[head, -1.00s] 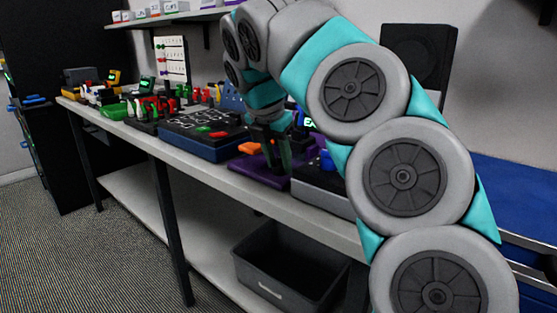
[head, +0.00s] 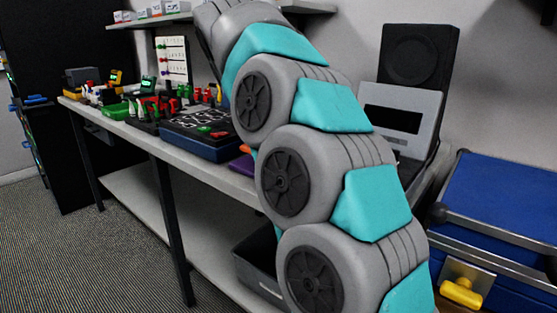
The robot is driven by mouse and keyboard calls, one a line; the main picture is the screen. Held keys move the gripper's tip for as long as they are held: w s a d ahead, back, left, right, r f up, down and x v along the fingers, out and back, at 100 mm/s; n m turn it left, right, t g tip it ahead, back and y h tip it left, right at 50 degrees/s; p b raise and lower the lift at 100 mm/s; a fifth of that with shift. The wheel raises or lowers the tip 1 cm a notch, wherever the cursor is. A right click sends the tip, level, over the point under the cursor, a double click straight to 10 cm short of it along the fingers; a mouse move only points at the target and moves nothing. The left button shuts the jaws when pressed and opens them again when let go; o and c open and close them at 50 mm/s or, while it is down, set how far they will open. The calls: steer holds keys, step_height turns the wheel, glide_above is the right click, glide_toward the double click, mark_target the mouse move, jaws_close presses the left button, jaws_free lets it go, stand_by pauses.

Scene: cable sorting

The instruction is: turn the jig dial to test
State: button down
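I cannot make out the jig dial in the head view. My own arm covers the middle of the workbench (head: 215,178). My gripper is hidden behind the arm links, so I cannot see its fingers or what they touch. A corner of a purple base (head: 243,165) and a bit of an orange part (head: 245,149) show just left of my arm.
A blue box with a dark patterned top (head: 196,132) sits left of my arm. Farther left are a green tray (head: 116,111) and several small coloured parts. A grey device with a dark screen (head: 400,112) stands behind my arm. A blue case (head: 515,195) is at right.

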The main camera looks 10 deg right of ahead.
steer(key=c, duration=0.5)
jaws_free()
steer(key=shift+c, duration=0.2)
